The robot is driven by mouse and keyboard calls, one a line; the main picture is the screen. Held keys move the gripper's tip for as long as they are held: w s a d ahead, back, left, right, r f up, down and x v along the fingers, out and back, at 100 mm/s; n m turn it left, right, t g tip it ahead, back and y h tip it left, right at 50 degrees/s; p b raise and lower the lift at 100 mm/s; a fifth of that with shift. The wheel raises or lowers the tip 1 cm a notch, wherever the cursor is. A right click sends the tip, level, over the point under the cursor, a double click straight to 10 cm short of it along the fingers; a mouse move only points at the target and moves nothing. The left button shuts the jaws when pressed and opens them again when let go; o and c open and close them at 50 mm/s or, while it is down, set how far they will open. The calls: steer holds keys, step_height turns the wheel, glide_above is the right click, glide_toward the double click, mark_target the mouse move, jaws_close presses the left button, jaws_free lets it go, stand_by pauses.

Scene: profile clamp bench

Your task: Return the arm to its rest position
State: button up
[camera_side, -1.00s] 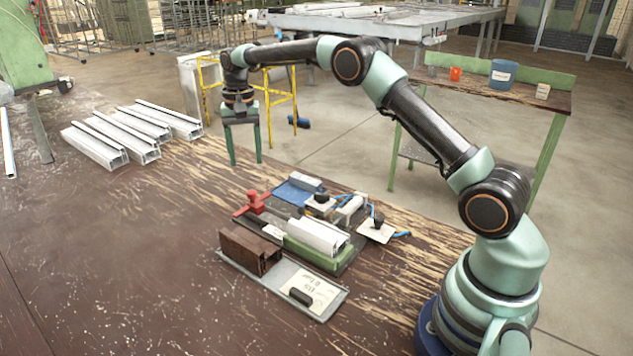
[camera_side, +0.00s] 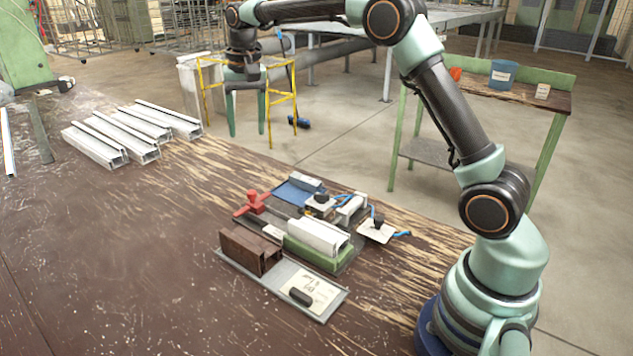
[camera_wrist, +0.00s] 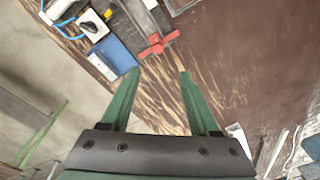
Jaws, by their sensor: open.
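My gripper (camera_side: 247,133) is open and empty, its two green fingers pointing down. It hangs high in the air near the far edge of the bench, apart from everything. In the wrist view, the open fingers (camera_wrist: 160,72) frame bare worn bench top. The clamp fixture with its red handle (camera_side: 254,203) sits on the bench, and the red handle also shows in the wrist view (camera_wrist: 157,44). A white profile piece (camera_side: 318,236) lies on the fixture's green block (camera_side: 312,253). A blue pad (camera_side: 293,194) lies behind it.
Several white profiles (camera_side: 95,146) lie at the back left of the bench. A brown profile (camera_side: 248,252) stands on a grey tray (camera_side: 320,314) in front of the fixture. A yellow stand (camera_side: 270,105) is on the floor beyond the bench. The bench's left front is clear.

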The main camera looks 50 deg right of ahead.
steer(key=s+a+r+n+t, duration=0.1)
steer(key=s+r+n, duration=0.15)
steer(key=s, duration=0.35)
steer(key=s+a+r+n+t, duration=0.1)
steer(key=s+a+r, duration=0.1)
steer(key=s+r, duration=0.3)
steer(key=s+a+f+n+t, duration=0.1)
steer(key=s+f+n, duration=0.3)
steer(key=s, duration=0.9)
steer(key=shift+s+f+t, duration=0.3)
steer(key=shift+f+t, duration=0.5)
steer(key=shift+f, duration=0.25)
